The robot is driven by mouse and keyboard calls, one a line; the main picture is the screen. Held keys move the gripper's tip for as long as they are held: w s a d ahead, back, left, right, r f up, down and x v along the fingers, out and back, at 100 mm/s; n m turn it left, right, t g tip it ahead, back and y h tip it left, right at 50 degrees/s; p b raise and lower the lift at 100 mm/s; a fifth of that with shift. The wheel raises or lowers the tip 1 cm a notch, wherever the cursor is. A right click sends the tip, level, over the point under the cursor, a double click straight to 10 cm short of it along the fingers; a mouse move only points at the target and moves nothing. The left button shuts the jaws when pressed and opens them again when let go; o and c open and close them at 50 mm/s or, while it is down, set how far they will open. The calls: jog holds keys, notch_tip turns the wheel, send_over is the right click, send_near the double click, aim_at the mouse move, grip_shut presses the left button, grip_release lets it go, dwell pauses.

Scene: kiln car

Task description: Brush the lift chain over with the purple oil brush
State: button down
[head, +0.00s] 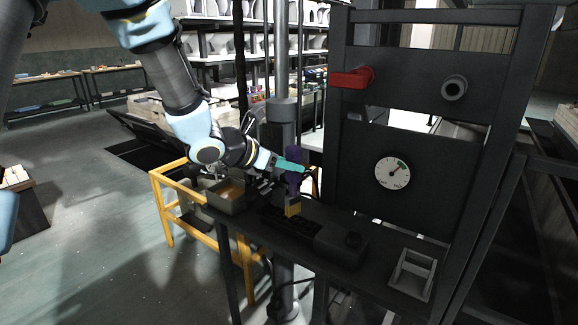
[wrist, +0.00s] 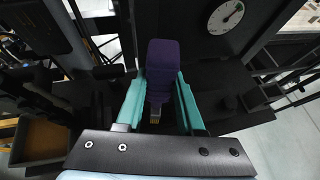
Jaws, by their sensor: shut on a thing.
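My gripper (head: 291,167), with teal fingers, is shut on the purple oil brush (head: 292,182). The brush points down, with its yellowish bristles lowest, just over a dark bench. In the wrist view the purple handle (wrist: 160,62) stands between both fingers (wrist: 159,80), and a bit of bristle shows below. A dark, ridged strip (head: 272,217) lies on the bench by the bristles; it looks like the lift chain, but is too dark to be sure. I cannot tell whether the bristles touch it.
A grey open box (head: 228,205) with amber contents stands left of the brush, by a yellow rail (head: 162,205). A dark block (head: 341,245) and a grey stand (head: 411,275) are to the right. A panel with a red handle (head: 351,78) and dial (head: 393,172) rises behind.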

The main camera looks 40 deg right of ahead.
jog(key=w, duration=0.2)
jog(key=w+a+p, duration=0.1)
jog(key=w, duration=0.2)
jog(key=shift+w+a, duration=0.15)
jog(key=shift+w, duration=0.1)
jog(key=shift+f+b, duration=0.95)
jog(key=shift+b, duration=0.15)
dwell(1.8)
jog(key=shift+s+d+b, duration=0.25)
jog(key=shift+s+b, duration=0.35)
jog(key=shift+s, duration=0.3)
jog(key=shift+s+d+b, duration=0.2)
jog(key=shift+s+b, duration=0.45)
jog(key=shift+s, duration=0.3)
jog(key=shift+s+d+b, duration=0.25)
jog(key=shift+s+b, duration=0.35)
jog(key=shift+s, duration=0.3)
